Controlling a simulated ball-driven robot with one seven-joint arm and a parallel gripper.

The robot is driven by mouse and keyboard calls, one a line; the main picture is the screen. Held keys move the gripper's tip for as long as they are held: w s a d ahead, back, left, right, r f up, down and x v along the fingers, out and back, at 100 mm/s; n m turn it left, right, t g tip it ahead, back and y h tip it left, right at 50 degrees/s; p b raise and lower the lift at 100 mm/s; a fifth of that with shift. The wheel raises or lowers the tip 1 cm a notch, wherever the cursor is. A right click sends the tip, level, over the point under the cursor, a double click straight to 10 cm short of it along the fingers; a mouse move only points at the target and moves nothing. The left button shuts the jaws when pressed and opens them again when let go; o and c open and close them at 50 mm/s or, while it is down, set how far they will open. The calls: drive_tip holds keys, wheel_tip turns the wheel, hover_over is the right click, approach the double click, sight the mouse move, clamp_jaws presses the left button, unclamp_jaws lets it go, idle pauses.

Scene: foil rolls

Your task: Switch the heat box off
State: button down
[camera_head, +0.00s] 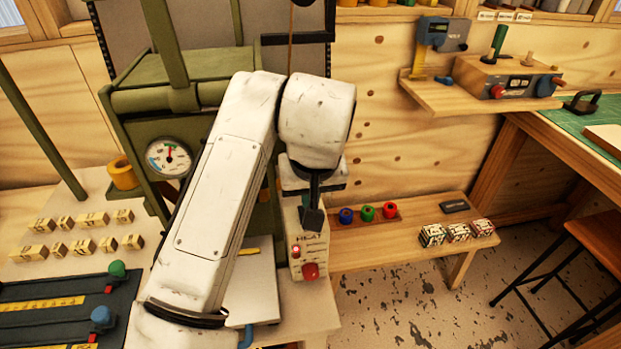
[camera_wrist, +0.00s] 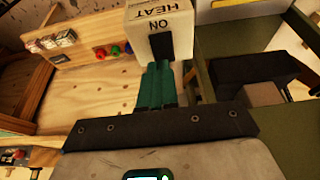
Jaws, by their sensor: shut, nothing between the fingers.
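The heat box (camera_head: 312,251) is a cream box with the word HEAT, a small red spot and a red knob (camera_head: 310,271) on its front, beside the green press frame. In the wrist view the heat box (camera_wrist: 180,14) shows HEAT and ON upside down, with a dark rectangular patch (camera_wrist: 157,45) by the ON mark. My gripper (camera_head: 312,222) hangs over the top of the box in the head view. In the wrist view my gripper's teal fingers (camera_wrist: 159,68) are together and empty, tips close to the dark patch. I cannot tell whether they touch it. The switch position is unclear.
A green press with a dial gauge (camera_head: 169,158) stands at the left. A low wooden bench (camera_head: 365,255) with coloured spools (camera_head: 367,213) and patterned boxes (camera_head: 458,232) is to the right. A stool (camera_head: 600,240) stands at the far right. The speckled floor between is clear.

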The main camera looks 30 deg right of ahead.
drive_tip(key=shift+f, duration=0.55)
drive_tip(key=shift+w, duration=0.15)
drive_tip(key=shift+s+r, duration=0.1)
drive_tip(key=shift+s, duration=0.1)
drive_tip(key=shift+w+f, duration=0.2)
drive_tip(key=shift+w, duration=0.05)
drive_tip(key=shift+s+a+r, duration=0.15)
drive_tip(key=shift+s+a, duration=0.05)
drive_tip(key=shift+s, duration=0.7)
